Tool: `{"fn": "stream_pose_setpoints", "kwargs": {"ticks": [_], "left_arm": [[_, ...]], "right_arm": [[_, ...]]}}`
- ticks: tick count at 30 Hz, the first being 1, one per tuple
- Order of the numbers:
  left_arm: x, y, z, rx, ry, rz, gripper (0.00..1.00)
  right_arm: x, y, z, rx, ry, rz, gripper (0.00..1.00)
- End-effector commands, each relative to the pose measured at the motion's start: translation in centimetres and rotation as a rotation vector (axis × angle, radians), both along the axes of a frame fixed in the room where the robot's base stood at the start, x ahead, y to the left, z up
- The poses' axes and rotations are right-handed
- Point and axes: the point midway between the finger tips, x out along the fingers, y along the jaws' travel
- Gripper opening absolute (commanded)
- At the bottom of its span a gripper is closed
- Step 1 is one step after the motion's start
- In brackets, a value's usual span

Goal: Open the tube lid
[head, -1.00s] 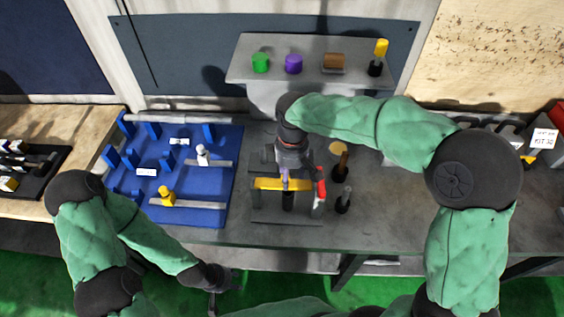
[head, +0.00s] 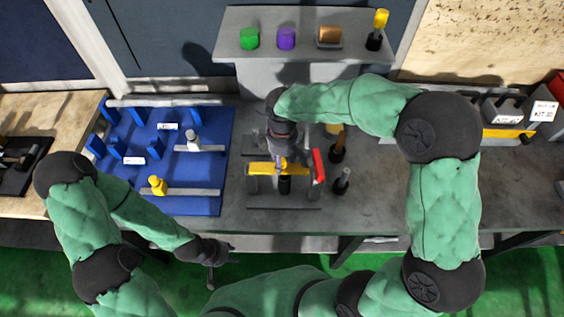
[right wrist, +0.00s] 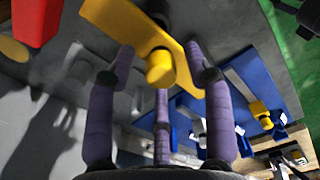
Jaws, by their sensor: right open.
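A fixture (head: 250,185) with grey side posts stands on the bench in the head view, carrying a yellow bar (head: 262,168) across its top and a dark upright cylinder (head: 285,186) below. I cannot tell for sure which part is the tube lid. In the right wrist view the yellow bar (right wrist: 118,20) has a round yellow knob (right wrist: 160,70). My right gripper (head: 281,158) is over the bar; its purple fingers (right wrist: 163,62) are open around the knob, without clear contact. My left gripper (head: 222,262) is low at the bench's front edge, apart from the fixture; its fingers are too small to judge.
A red part (head: 319,167) stands at the fixture's right, with dark-based upright pieces (head: 342,181) beyond it. A blue board (head: 185,180) with grey bars lies to the left. A raised shelf (head: 270,18) behind holds several coloured pieces.

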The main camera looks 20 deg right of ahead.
Motion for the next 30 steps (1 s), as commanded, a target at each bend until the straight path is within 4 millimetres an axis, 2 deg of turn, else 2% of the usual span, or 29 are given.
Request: {"fn": "stream_pose_setpoints", "kwargs": {"ticks": [6,14,18,19,20,30], "left_arm": [[0.00,0.00,-0.23,0.000,0.000,0.000,0.40],[0.01,0.00,-0.22,0.000,0.000,0.000,0.40],[0.01,0.00,-0.22,0.000,0.000,0.000,0.40],[0.01,0.00,-0.22,0.000,0.000,0.000,0.40],[0.01,0.00,-0.22,0.000,0.000,0.000,0.40],[0.01,0.00,-0.16,0.000,0.000,0.000,0.40]], "right_arm": [[0.02,-0.01,-1.22,0.001,-0.001,-0.001,0.52],[0.02,0.00,-1.25,0.000,-0.001,-0.001,0.52],[0.03,0.00,-1.24,0.000,-0.001,-0.001,0.12],[0.02,0.00,-1.24,0.000,-0.001,-0.001,0.04],[0.02,0.00,-1.24,0.001,-0.001,-0.001,0.00],[-0.03,-0.02,-1.22,-0.003,0.002,0.000,0.00]]}}
